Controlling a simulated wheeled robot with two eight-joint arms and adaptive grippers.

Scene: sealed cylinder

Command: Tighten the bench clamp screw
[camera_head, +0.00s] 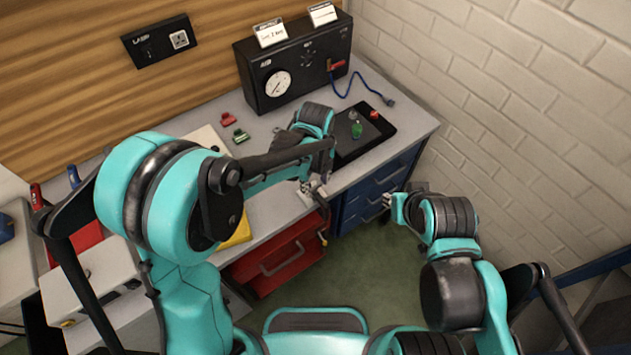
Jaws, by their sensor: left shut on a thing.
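My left gripper (315,188) is at the front edge of the workbench (278,205), below my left wrist. It is shut on a small part there, which appears to be the bench clamp screw; the fingers hide most of it. My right gripper (389,204) is over the floor in front of the blue drawers, to the right of and apart from the clamp. It is too small to tell whether it is open.
A black gauge box (293,62) stands at the back of the bench with a blue cable (362,88) beside it. A black panel (346,146) carries green and red parts. Red and green clips (240,136) lie nearby. A red drawer (280,262) and blue drawers (372,192) are below.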

